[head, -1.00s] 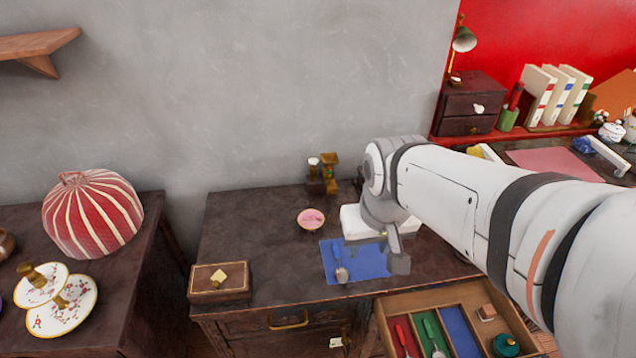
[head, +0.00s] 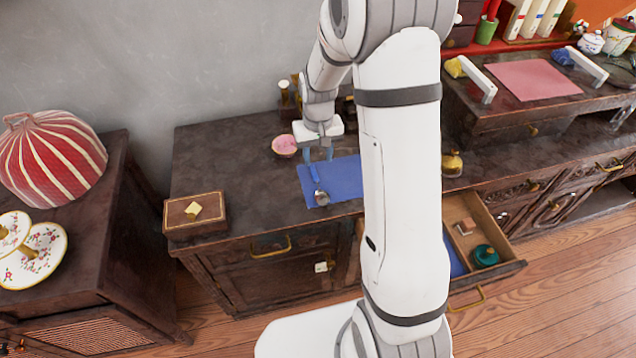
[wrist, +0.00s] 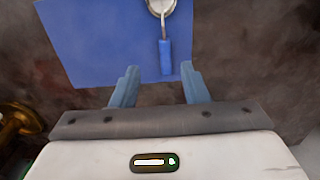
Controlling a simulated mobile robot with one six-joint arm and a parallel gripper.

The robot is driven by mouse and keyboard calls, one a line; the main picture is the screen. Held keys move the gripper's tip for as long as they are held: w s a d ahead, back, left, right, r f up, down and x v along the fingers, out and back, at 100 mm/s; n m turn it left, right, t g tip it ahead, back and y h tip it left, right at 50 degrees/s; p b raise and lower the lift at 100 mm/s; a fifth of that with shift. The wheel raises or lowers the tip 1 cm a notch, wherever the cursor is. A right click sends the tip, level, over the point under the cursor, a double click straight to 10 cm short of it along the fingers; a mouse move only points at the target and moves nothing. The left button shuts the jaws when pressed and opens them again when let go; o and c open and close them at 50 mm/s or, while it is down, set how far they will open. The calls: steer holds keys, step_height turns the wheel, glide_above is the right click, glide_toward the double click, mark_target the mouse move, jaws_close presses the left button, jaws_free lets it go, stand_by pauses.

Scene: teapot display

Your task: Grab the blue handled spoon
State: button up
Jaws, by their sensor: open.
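The blue handled spoon (head: 318,187) lies on a blue mat (head: 345,177) on the dark wooden cabinet, its metal bowl towards the front edge. In the wrist view the spoon's blue handle (wrist: 165,55) shows ahead of the jaws, closer to the right finger, with the bowl at the top edge. My gripper (head: 318,155) is at the handle end of the spoon, fingers pointing down. In the wrist view my gripper (wrist: 160,82) is open with nothing between its fingers. I cannot tell its exact height above the mat.
A pink-filled bowl (head: 285,146) stands left of my gripper. A wooden box (head: 195,213) sits at the cabinet's left front. An open drawer (head: 512,268) at the lower right is partly hidden by my arm.

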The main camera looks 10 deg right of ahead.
mark_target(316, 177)
steer(key=f, duration=0.7)
steer(key=shift+a, duration=0.35)
steer(key=shift+c, duration=0.4)
steer(key=shift+r, duration=0.1)
jaws_close()
